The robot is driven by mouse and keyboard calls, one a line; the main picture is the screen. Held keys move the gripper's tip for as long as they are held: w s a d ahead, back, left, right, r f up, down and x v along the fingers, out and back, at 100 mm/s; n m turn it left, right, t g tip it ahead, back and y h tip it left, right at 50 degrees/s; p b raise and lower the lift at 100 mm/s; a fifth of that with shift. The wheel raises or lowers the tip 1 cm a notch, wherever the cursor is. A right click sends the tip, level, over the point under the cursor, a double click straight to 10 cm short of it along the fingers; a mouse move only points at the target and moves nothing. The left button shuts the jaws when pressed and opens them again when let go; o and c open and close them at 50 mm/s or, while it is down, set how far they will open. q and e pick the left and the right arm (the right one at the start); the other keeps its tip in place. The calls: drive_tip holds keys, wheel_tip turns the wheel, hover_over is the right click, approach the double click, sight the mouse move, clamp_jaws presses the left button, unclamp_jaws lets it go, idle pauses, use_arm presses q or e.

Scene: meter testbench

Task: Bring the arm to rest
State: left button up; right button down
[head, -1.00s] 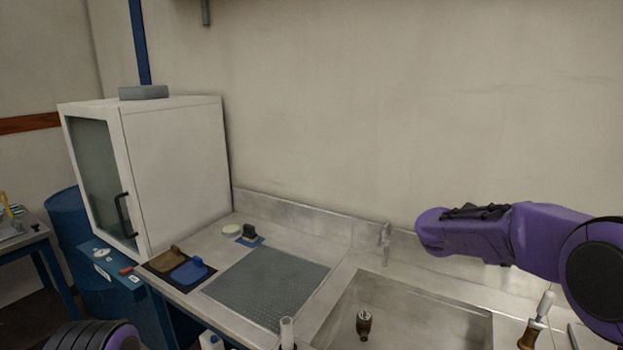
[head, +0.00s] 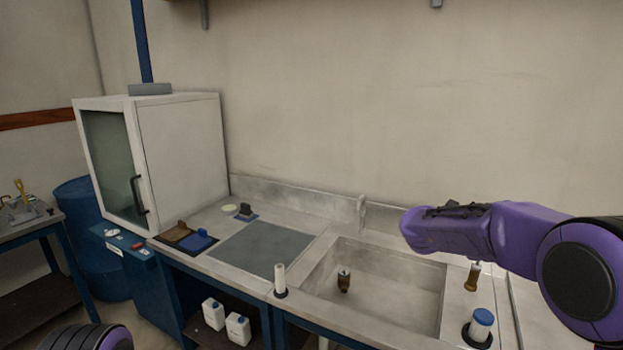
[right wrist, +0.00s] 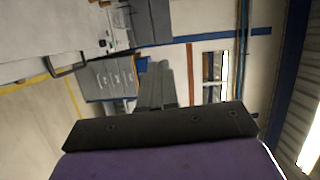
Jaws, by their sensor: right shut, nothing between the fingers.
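My right arm (head: 470,228) is purple and black and comes in from the right in the head view, held above the right part of the sink bench. Its gripper is not clearly seen there. The right wrist view shows the right gripper (right wrist: 158,70) with its grey fingers together, nothing between them, pointing out into the open room. A rounded part of my left arm (head: 95,338) shows at the bottom left of the head view; the left gripper is out of view.
A white cabinet (head: 183,150) stands on the left, beside a grey mat (head: 262,250). A blue-capped jar (head: 481,324) is on the right. White bottles (head: 237,327) sit below. The wall is behind.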

drive_tip(key=w+a+f+n+t+h+b, duration=0.1)
drive_tip(key=w+f+n+t+h+b, duration=0.1)
drive_tip(key=w+f+n+t, duration=0.7)
drive_tip(key=s+a+f+n+t+y+b, duration=0.25)
drive_tip(key=f+n, duration=0.25)
drive_tip(key=f, duration=0.3)
drive_tip(key=s+a+f+n+t+y+b, duration=0.1)
drive_tip(key=f+n+t+y, duration=0.15)
drive_tip(key=f+n, duration=0.4)
drive_tip(key=s+a+f+n+t+y+b, duration=0.2)
drive_tip(key=f+n+y, duration=0.15)
drive_tip(key=f, duration=0.65)
drive_tip(key=s+a+f+n+g+y+b, duration=0.25)
drive_tip(key=s+f, duration=0.35)
drive_tip(key=f, duration=0.4)
drive_tip(key=s+a+f+n+g+y+b, duration=0.1)
drive_tip(key=s+a+f+n+y+b, duration=0.15)
drive_tip(key=s+f, duration=0.55)
drive_tip(key=s+a+f+n+g+y+b, duration=0.1)
drive_tip(key=s+f+g+b, duration=0.4)
drive_tip(key=s+f, duration=1.4)
drive_tip(key=s+n+y+b, duration=0.1)
drive_tip(key=s+b, duration=0.1)
drive_tip(key=b, duration=0.2)
drive_tip(key=shift+s+a+f, duration=0.25)
drive_tip(key=shift+a, duration=0.05)
drive_tip(key=shift+g+y, duration=0.25)
